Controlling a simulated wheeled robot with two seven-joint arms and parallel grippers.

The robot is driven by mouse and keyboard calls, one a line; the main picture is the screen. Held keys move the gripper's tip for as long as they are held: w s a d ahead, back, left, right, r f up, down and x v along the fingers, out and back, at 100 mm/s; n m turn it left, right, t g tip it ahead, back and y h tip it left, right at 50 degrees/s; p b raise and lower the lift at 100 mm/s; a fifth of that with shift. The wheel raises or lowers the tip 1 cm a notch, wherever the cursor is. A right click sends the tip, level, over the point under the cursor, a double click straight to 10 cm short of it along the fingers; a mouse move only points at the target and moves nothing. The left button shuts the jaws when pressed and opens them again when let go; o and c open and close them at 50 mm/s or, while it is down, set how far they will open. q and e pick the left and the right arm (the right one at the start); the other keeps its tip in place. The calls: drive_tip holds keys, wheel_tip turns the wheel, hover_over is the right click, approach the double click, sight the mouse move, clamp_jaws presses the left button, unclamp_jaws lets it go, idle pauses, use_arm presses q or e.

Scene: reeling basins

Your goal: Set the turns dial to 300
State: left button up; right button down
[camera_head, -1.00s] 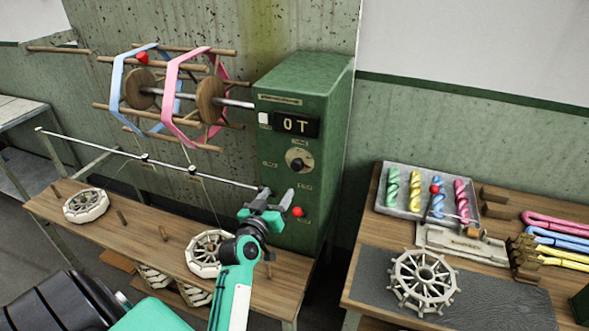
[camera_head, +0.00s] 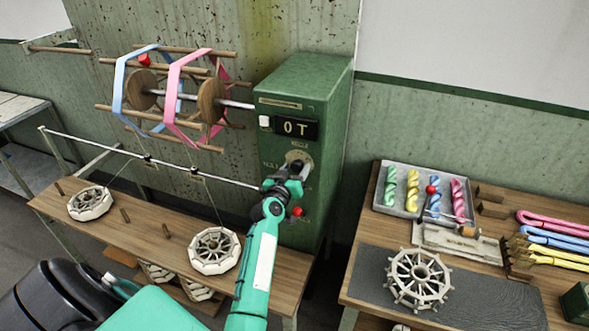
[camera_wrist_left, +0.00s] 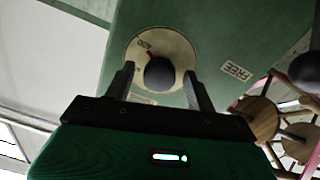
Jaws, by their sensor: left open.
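The turns dial (camera_head: 298,161) is a dark round knob on a pale plate on the front of the green machine cabinet (camera_head: 308,88). In the left wrist view the dark knob (camera_wrist_left: 159,74) shows between the two fingers, with a red mark at its edge and a pale round plate behind it. My left gripper (camera_head: 295,172) is at the dial, partly covering it, and is open around the knob; it also shows in the left wrist view (camera_wrist_left: 160,85). I cannot tell whether a finger touches the knob. The display (camera_head: 297,128) reads "0T". My right gripper is not in view.
A red button (camera_head: 297,211) sits below the dial, close to my left arm. A white switch (camera_head: 264,122) is beside the display. The reel (camera_head: 172,95) with blue and pink skeins stands at left. A bench (camera_head: 160,240) is below, and a table (camera_head: 355,312) at right.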

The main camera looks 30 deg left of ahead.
use_arm(q)
drive_tip(key=shift+c, duration=0.9)
drive_tip(key=c, duration=0.8)
